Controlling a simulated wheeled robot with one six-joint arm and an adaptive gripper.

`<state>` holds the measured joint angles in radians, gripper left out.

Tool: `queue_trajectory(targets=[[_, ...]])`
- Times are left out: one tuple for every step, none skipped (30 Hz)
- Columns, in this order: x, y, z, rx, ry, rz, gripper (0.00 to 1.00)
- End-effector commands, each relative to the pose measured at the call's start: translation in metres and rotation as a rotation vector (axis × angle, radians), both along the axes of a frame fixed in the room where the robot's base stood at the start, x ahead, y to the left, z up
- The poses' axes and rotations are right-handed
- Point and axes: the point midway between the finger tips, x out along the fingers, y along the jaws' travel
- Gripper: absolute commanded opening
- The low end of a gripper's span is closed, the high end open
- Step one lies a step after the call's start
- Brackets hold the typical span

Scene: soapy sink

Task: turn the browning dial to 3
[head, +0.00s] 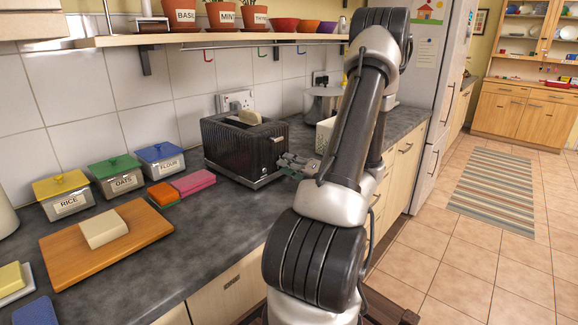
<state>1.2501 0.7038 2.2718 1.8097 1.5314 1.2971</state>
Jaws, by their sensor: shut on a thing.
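A black ribbed toaster (238,143) stands on the dark counter against the tiled wall, with a slice of bread (246,118) showing in its top slot. My gripper (285,161) is at the toaster's right end, low down, and is shut on the browning dial there. The dial itself is hidden behind the fingers, so its number and pointer cannot be read.
Rice, oats and flour canisters (117,176), sponges (193,183) and a wooden board (138,232) with a pale block are left of the toaster. A metal pot (322,103) stands behind my arm. A shelf (220,38) with herb pots hangs above.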

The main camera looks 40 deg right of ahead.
Motion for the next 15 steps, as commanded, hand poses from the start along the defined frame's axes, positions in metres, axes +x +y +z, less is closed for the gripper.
queue_trajectory(targets=[[-0.0002,-0.0007,-0.0005,0.0,0.001,-0.002,0.0],[-0.0002,-0.0007,-0.0005,0.0,0.001,-0.002,0.0],[-0.0002,-0.0007,-0.0005,0.0,0.001,-0.002,0.0],[-0.0002,-0.0007,-0.0005,-0.001,0.001,-0.002,0.0],[-0.0002,-0.0008,-0.0004,-0.001,0.001,-0.002,0.0],[-0.0002,-0.0008,-0.0004,-0.001,0.001,-0.002,0.28],[-0.0003,-0.0006,-0.0004,-0.001,0.001,-0.002,0.34],[-0.0003,-0.0006,-0.0004,-0.001,0.001,-0.002,0.39],[-0.0002,-0.0006,-0.0003,-0.001,0.001,-0.002,0.44],[-0.0002,-0.0005,-0.0003,-0.001,0.0,-0.001,0.44],[-0.0002,-0.0005,-0.0003,-0.001,0.0,-0.001,0.44],[-0.0002,-0.0005,-0.0002,-0.001,0.0,-0.001,0.44],[-0.0001,-0.0004,-0.0003,-0.001,0.0,-0.001,0.44],[-0.0001,-0.0004,-0.0003,-0.001,0.0,-0.001,0.44],[-0.0001,-0.0003,-0.0002,-0.001,0.0,-0.001,0.44]])
